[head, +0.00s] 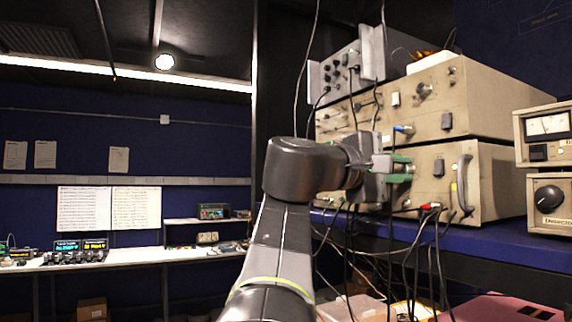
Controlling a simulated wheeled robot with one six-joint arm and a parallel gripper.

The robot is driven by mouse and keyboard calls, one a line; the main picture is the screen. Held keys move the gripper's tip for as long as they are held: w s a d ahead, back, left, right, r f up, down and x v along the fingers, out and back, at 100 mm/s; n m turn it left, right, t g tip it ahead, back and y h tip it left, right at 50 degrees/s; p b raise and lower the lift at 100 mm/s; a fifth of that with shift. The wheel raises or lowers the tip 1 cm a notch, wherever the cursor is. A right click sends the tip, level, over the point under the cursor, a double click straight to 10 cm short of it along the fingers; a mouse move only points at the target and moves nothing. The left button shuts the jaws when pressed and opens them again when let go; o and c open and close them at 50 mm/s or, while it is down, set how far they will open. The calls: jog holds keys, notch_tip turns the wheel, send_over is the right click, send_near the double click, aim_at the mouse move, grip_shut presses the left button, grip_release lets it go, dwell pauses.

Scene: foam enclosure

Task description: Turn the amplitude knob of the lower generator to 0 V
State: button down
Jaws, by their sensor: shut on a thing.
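The lower generator (495,180) is a beige metal box on the blue shelf at the right, under a similar upper generator (490,95). My gripper (406,168) is at the lower generator's front panel, its green fingers one above the other. It is shut on a small knob on that panel. The fingers mostly hide the knob, and I cannot read its markings or setting. A dark switch, a metal handle (464,182) and a red cable plug (430,206) are to the right of the fingers.
Black cables (405,250) hang from the front panels past the blue shelf edge (500,250). Two beige meter units (548,195) stand at the far right. A smaller box (340,72) sits on top. A white bench (130,257) stands at the far left.

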jog(key=shift+n, duration=0.6)
jog(key=c, duration=1.3)
grip_release()
jog(key=shift+a, duration=0.1)
jog(key=shift+s+a, duration=0.2)
jog(key=shift+a, duration=0.35)
jog(key=shift+b+v, duration=1.6)
jog(key=shift+v, duration=4.65)
jog(key=shift+d, duration=0.1)
